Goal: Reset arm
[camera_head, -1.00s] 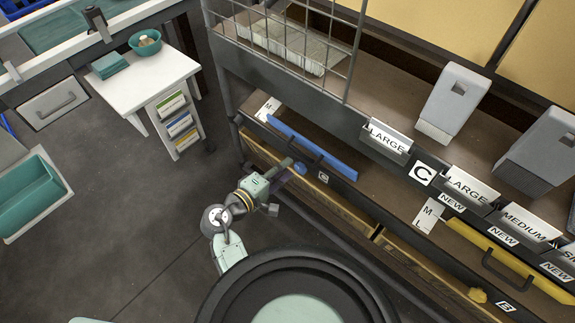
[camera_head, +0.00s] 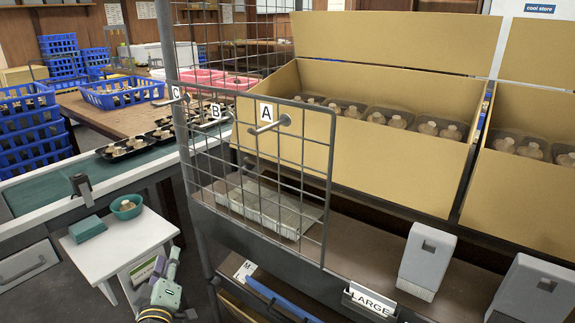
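My arm (camera_head: 163,296) rises from the bottom edge, left of centre, in the head view. My gripper (camera_head: 173,262) is small and seen at its end, in front of the white side table's rack. I see nothing clearly held in it, and its finger opening is too small to make out. The lower part of my arm is outside the frame.
A white side table (camera_head: 105,257) carries a teal bowl (camera_head: 126,214) and a teal block (camera_head: 87,228). A wire grid (camera_head: 262,170) with hooks, a shelf drawer with a blue handle (camera_head: 282,298), grey dispensers (camera_head: 425,262) and a cardboard box of mushroom trays (camera_head: 375,160) stand to the right.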

